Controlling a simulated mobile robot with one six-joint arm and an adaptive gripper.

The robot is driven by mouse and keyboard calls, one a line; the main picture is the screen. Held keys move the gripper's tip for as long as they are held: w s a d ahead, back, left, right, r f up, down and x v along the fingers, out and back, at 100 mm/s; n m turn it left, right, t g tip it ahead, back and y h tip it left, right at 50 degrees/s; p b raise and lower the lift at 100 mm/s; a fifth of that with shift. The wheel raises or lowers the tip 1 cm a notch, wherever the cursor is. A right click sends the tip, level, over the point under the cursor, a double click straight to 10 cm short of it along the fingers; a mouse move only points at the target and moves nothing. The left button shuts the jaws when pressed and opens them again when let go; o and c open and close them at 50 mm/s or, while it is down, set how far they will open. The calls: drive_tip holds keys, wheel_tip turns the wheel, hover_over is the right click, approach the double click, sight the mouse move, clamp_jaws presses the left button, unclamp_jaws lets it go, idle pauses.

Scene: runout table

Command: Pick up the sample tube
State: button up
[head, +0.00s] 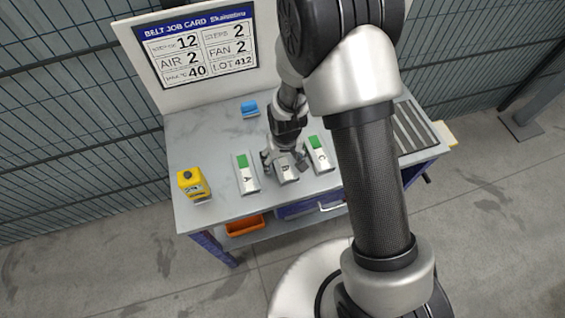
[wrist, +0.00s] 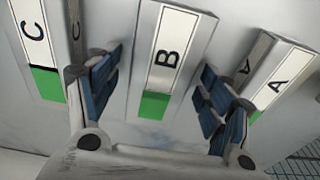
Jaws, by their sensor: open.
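I cannot make out a sample tube in either view. My gripper (head: 284,158) is low over the table at the middle grey block B (head: 287,174), which it partly hides in the head view. In the wrist view my gripper (wrist: 158,82) is open, with its blue-padded fingers apart on either side of block B (wrist: 172,45). Block B has a white lettered label and a green end. Similar block A (head: 246,176) stands to the left in the head view and block C (head: 319,157) to the right. Nothing shows held between the fingers.
A job card board (head: 198,48) stands behind. An orange bin (head: 245,226) is below. A slatted section (head: 412,128) lies at the right.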

drive_tip(key=shift+r, duration=0.1)
drive_tip(key=shift+c, duration=0.2)
drive_tip(key=c, duration=1.2)
